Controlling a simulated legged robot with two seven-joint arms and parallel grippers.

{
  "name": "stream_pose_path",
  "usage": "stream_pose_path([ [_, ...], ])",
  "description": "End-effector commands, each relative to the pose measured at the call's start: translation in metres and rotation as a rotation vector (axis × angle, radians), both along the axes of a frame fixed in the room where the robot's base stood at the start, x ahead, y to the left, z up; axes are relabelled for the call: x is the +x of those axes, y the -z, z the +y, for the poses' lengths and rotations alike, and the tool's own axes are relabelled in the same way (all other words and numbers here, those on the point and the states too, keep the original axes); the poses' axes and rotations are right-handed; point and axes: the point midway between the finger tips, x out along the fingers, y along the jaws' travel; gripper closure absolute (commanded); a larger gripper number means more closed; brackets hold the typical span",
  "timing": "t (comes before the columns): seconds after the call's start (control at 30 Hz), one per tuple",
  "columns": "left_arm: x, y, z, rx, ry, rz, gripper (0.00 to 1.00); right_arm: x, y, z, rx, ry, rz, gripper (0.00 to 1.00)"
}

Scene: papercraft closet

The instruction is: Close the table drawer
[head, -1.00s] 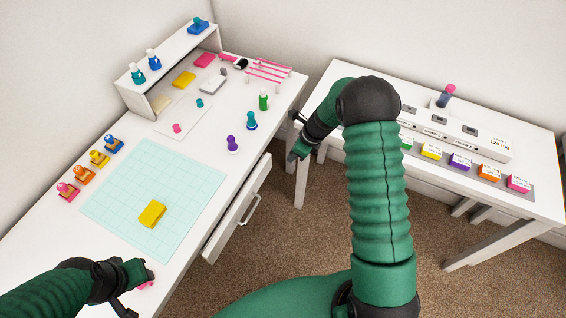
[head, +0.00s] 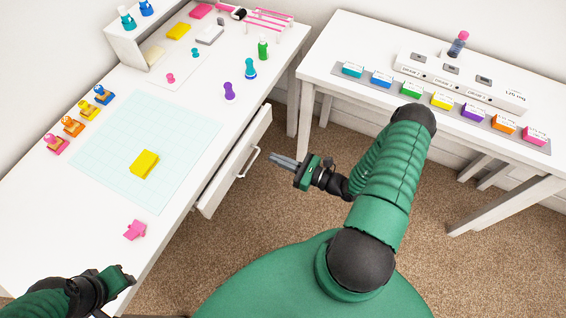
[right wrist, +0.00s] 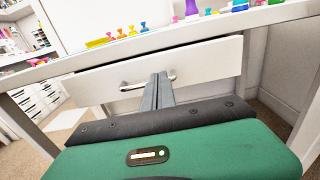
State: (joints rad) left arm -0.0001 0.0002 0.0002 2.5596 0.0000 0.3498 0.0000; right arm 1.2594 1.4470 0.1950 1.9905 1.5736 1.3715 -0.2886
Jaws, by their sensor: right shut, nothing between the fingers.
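The table drawer (head: 222,176) is white and sits under the right edge of the left table. It stands out a little from the table edge in the head view. Its metal handle (head: 250,163) faces the open floor. In the right wrist view the drawer front (right wrist: 213,62) fills the middle, with the handle (right wrist: 130,86) partly hidden behind my fingers. My right gripper (head: 273,158) is shut and empty, just right of the handle and pointing at it; I cannot tell if it touches. My left gripper (head: 130,275) is above the table's near end; its fingers are unclear.
The left table (head: 100,225) holds a cutting mat, a yellow block (head: 144,164), a pink piece (head: 135,230), stamps and bottles. A second white table (head: 330,62) with coloured boxes stands at the right. Carpet (head: 275,205) lies open between them.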

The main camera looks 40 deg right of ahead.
Motion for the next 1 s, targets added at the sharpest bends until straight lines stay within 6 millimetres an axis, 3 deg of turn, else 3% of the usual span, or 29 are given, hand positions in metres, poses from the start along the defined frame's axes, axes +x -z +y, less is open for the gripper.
stream_pose_path([
  [0.2, 0.000, 0.003, 0.000, 0.000, 0.000, 0.000, 0.64, 0.044, 0.000, 0.020, -0.002, -0.004, -0.001, 1.00],
  [0.4, 0.000, 0.006, 0.000, 0.000, 0.000, 0.000, 0.64, 0.070, 0.000, 0.030, -0.002, -0.003, 0.000, 1.00],
  [0.83, 0.000, 0.006, 0.000, 0.000, 0.000, 0.000, 0.64, 0.077, 0.000, 0.032, -0.001, -0.002, 0.001, 1.00],
  [1.0, 0.000, 0.006, 0.000, 0.000, 0.000, 0.000, 0.64, 0.098, 0.000, 0.041, -0.003, -0.004, -0.001, 1.00],
])
